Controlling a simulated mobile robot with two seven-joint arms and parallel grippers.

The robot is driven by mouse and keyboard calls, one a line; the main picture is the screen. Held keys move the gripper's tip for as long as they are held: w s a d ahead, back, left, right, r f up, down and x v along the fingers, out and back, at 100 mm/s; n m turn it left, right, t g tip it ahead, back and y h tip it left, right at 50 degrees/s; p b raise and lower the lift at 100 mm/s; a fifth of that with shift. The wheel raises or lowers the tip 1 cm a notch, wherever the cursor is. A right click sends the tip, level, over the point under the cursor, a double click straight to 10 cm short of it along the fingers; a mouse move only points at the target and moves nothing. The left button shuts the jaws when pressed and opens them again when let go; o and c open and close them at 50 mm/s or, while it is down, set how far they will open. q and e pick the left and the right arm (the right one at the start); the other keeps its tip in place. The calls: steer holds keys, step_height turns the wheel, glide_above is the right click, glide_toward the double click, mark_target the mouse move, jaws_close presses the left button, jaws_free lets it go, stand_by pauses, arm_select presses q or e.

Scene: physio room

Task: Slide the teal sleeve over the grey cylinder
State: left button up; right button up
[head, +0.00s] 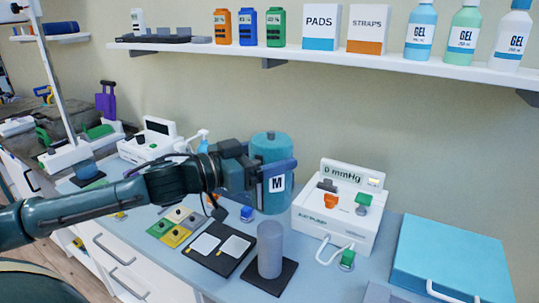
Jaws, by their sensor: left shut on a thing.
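The teal sleeve (270,145), a wide upright tube with a white "M" label, is held off the counter in the middle of the head view. My left gripper (268,168) is shut on it from the left, with one dark finger across its front. The grey cylinder (270,250) stands upright on a dark square base (282,280) on the counter. In the picture the sleeve's lower edge is just above the cylinder's top, with a small gap; the depth between them is hard to tell. My right gripper is not in view.
A white pump unit (345,222) reading "0 mmHg" stands right of the cylinder. A blue case (450,260) is at the far right. A dark tray with two white pads (205,244) lies left of the cylinder. A shelf (340,57) with bottles and boxes runs above.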

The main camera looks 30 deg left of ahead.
arm_select(q)
steer(key=f+b, duration=0.1)
steer(key=b, duration=0.6)
glide_above(259, 237)
steer(key=x, duration=0.2)
step_height(259, 237, down, 5)
steer(key=f+b, duration=0.4)
steer(key=f, duration=0.1)
steer(key=shift+w+f, duration=0.25)
step_height(259, 237, down, 2)
steer(key=shift+f+b, duration=0.2)
steer(key=shift+b, duration=1.05)
step_height(259, 237, down, 3)
steer(key=b, duration=0.2)
steer(key=shift+f+b, duration=0.2)
steer(key=shift+b, duration=0.2)
steer(key=shift+f+b, duration=0.5)
steer(key=shift+f, duration=0.15)
steer(key=shift+f+b, duration=0.3)
steer(key=shift+f, duration=0.25)
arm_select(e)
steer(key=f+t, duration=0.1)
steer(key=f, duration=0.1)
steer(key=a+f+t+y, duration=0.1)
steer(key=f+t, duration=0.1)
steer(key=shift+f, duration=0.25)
